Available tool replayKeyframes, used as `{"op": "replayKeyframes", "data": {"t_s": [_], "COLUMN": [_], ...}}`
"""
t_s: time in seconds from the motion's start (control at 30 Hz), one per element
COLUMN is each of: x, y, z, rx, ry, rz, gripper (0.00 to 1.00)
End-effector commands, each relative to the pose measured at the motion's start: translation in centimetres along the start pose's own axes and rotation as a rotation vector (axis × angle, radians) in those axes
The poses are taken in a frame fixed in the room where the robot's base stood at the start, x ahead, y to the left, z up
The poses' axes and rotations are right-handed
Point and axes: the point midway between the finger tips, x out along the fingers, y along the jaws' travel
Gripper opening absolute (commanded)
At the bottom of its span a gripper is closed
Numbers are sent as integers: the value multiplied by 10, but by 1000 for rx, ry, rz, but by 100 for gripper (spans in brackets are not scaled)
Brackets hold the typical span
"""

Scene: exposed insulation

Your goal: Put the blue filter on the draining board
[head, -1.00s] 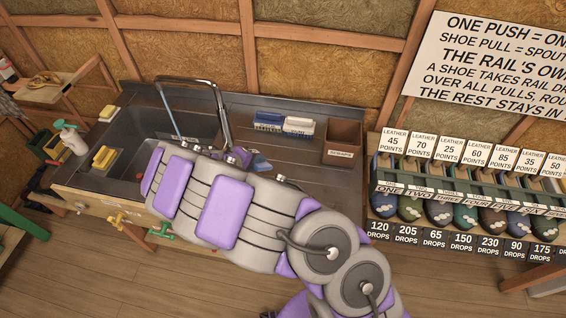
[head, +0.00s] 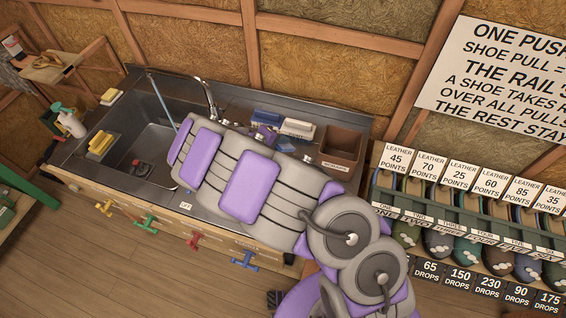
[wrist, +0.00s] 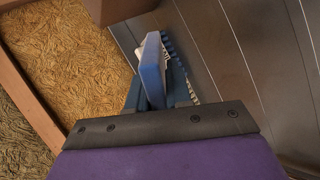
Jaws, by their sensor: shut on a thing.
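In the wrist view my gripper (wrist: 153,95) is shut on a flat blue piece, which I take for the blue filter (wrist: 151,62). It stands on edge between the fingers. The ribbed metal of the draining board (wrist: 235,45) lies on the right of that view. I cannot tell whether the filter touches it. In the head view my grey and purple arm reaches across the sink unit and hides part of the board. My gripper (head: 266,136) shows only partly there, close to the blue and white brushes.
A blue brush (head: 266,116) and a white brush (head: 298,128) lie at the back, beside an open brown box (head: 341,146). The sink basin (head: 145,150) and tap (head: 209,97) are to the left. A rack of shoes (head: 440,240) stands right. Insulated wall (head: 320,65) rises behind.

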Motion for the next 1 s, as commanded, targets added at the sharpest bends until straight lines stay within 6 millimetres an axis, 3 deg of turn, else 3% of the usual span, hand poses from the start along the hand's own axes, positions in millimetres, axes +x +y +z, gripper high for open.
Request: {"op": "replayKeyframes", "data": {"t_s": [0.27, 0.7, 1.0], "x": [20, 59, 66], "y": [-17, -62, -72], "z": [2, 2, 2], "rx": [-1, 2, 2], "ry": [1, 2, 1], "rz": [-6, -5, -4], "gripper": [0, 0, 0]}}
